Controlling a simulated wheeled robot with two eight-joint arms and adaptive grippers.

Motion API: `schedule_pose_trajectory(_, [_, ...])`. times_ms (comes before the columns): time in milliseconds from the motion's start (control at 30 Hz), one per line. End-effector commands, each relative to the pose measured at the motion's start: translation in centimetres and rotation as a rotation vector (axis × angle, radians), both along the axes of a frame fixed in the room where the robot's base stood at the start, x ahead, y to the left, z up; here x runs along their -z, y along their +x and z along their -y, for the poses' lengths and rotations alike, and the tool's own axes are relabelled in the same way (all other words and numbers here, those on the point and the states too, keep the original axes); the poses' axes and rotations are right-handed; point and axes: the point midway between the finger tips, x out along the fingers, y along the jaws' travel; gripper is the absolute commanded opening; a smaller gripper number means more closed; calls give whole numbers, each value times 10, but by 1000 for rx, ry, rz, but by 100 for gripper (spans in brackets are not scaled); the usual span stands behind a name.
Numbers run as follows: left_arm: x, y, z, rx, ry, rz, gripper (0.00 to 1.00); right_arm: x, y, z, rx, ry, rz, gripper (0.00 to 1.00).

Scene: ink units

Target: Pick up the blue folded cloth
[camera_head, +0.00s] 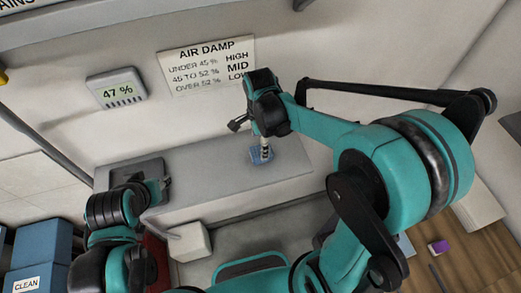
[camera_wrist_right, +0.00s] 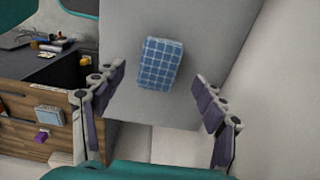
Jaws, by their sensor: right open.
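The blue folded cloth (camera_wrist_right: 160,64) lies flat on a grey ledge (camera_wrist_right: 188,28). It has a pale grid pattern. In the head view the cloth (camera_head: 262,157) is partly hidden behind my right gripper (camera_head: 258,143). In the right wrist view my right gripper (camera_wrist_right: 155,112) is open and empty, with one finger to each side of the cloth and not touching it. My left arm shows at the lower left of the head view, but its fingers cannot be made out clearly.
A dark tray (camera_head: 137,173) stands on the left of the ledge (camera_head: 210,180). A white box (camera_head: 190,241) is below it. A humidity display (camera_head: 117,90) reading 47 % and an air damp sign (camera_head: 208,65) are on the wall. Blue bins (camera_head: 42,243) stand at the lower left.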

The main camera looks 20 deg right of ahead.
Motion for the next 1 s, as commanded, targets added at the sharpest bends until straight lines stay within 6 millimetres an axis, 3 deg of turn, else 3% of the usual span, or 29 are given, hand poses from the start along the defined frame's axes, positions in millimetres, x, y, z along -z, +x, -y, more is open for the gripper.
schedule_pose_trajectory(300, [5,0,0,0,0,0,40,44,-1,3,-1,0,2,72])
schedule_pose_trajectory(567, [5,0,0,0,0,0,40,47,-1,4,-2,0,2,72])
schedule_pose_trajectory(800, [5,0,0,0,0,0,40,47,-1,4,-2,0,2,18])
schedule_pose_trajectory(1000, [5,0,0,0,0,0,40,47,-1,4,-2,0,2,18])
